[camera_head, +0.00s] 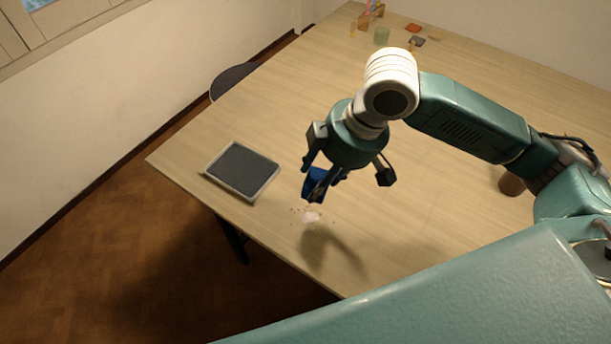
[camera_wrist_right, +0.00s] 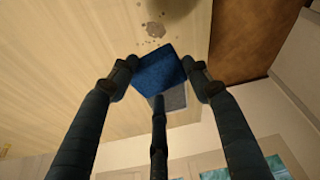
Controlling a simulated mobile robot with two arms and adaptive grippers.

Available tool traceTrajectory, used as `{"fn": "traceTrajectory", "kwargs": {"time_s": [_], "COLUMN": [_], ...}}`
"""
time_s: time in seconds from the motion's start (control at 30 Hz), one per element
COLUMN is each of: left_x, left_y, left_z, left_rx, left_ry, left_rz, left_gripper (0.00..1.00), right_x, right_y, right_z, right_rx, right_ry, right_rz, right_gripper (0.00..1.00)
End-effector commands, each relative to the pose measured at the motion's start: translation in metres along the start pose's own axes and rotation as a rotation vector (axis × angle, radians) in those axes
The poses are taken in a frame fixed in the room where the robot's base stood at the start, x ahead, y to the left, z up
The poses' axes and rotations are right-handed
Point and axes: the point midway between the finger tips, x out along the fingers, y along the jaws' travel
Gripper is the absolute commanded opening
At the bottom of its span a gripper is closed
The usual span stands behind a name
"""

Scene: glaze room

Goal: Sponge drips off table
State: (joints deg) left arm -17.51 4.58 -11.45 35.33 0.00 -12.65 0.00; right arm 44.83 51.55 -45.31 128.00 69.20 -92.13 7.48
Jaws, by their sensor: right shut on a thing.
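A blue sponge (camera_head: 315,180) is held in my right gripper (camera_head: 322,187), above the table (camera_head: 420,230); the gripper's fingers partly hide it. In the right wrist view the sponge (camera_wrist_right: 158,70) shows between the fingers of my right gripper (camera_wrist_right: 162,78), tilted. A pale drip patch with small dark specks (camera_head: 311,216) lies on the tabletop just below the sponge in the head view, near the table's front edge. The drips also show in the right wrist view (camera_wrist_right: 155,30), apart from the sponge. My left gripper is not in view.
A dark grey tray with a light rim (camera_head: 207,173) lies left of the drips by the table edge. A brown pot (camera_head: 511,184) stands at the right, partly behind my arm. A green cup (camera_head: 381,36) and small items stand far back. A dark round seat (camera_head: 228,82) stands beyond the table's left edge.

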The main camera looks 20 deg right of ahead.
Motion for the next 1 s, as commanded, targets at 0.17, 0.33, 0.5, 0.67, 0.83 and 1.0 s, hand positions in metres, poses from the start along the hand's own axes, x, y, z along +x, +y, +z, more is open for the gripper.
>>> {"fn": "traceTrajectory", "kwargs": {"time_s": [0.17, 0.33, 0.5, 0.67, 0.83, 1.0], "left_x": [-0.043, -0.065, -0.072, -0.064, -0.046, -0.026], "left_y": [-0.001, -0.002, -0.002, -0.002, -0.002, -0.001], "left_z": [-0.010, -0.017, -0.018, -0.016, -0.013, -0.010], "left_rx": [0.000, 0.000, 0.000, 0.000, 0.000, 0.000], "left_ry": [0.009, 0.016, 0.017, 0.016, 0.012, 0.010], "left_rz": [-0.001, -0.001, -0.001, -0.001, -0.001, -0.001], "left_gripper": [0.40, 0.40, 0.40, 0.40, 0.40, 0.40], "right_x": [-0.011, -0.010, -0.007, 0.002, 0.018, 0.035], "right_y": [-0.022, -0.038, -0.046, -0.047, -0.047, -0.047], "right_z": [-0.009, -0.011, -0.010, -0.007, -0.001, 0.005], "right_rx": [-0.403, -0.712, -0.866, -0.895, -0.893, -0.892], "right_ry": [-0.019, -0.032, -0.039, -0.040, -0.041, -0.040], "right_rz": [-0.131, -0.218, -0.257, -0.263, -0.261, -0.260], "right_gripper": [0.27, 0.27, 0.27, 0.27, 0.27, 0.27]}}
